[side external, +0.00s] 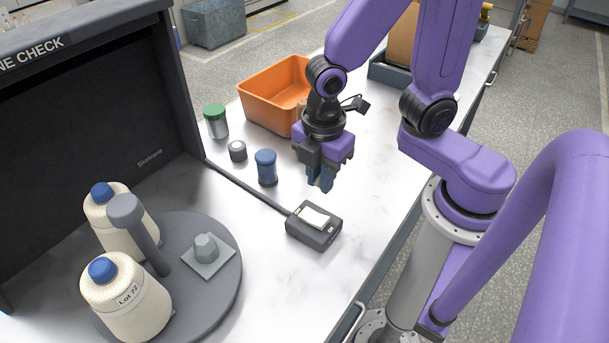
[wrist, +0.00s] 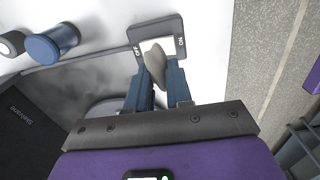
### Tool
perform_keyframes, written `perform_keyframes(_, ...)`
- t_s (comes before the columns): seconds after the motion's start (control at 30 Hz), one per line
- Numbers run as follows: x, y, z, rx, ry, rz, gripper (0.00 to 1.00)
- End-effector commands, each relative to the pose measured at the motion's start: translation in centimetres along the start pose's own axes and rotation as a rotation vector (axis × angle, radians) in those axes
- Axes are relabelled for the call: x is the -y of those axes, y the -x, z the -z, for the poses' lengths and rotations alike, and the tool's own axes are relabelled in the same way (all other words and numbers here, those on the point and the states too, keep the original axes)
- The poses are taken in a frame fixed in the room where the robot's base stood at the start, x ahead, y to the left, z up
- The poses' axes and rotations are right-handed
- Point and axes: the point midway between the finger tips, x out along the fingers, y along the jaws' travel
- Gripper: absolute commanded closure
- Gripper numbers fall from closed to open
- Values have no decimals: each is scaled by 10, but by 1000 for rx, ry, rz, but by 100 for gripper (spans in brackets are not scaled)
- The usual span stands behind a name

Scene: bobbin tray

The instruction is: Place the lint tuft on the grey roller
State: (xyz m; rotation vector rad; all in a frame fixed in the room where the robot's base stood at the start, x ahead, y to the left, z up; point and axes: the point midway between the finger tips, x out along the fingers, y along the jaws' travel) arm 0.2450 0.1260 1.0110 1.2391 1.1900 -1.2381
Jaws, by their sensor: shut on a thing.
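My gripper (side external: 320,186) points down above the table, behind the switch box in the side view. In the wrist view, its blue fingers (wrist: 160,72) are shut on a small grey-beige lint tuft (wrist: 154,58). The tuft sticks out past the fingertips and overlaps the switch box in that view. I cannot make out the tuft in the side view. A short grey roller (side external: 237,151) with a pale top stands on the table, left of my gripper. It also shows at the left edge of the wrist view (wrist: 11,44).
A blue roller (side external: 266,168) stands between the grey roller and my gripper. A switch box (side external: 322,235) with a cable is in front. A green-lidded jar (side external: 215,121) and an orange bin (side external: 265,88) stand behind. A turntable (side external: 222,283) carries yarn cones (side external: 130,306).

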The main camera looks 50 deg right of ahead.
Motion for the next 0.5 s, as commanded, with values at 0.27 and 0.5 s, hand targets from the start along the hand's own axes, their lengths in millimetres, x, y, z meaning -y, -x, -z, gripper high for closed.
perform_keyframes(0.27,-28,10,-2,-1,-2,-1,100)
perform_keyframes(0.5,-98,27,-22,0,10,0,100)
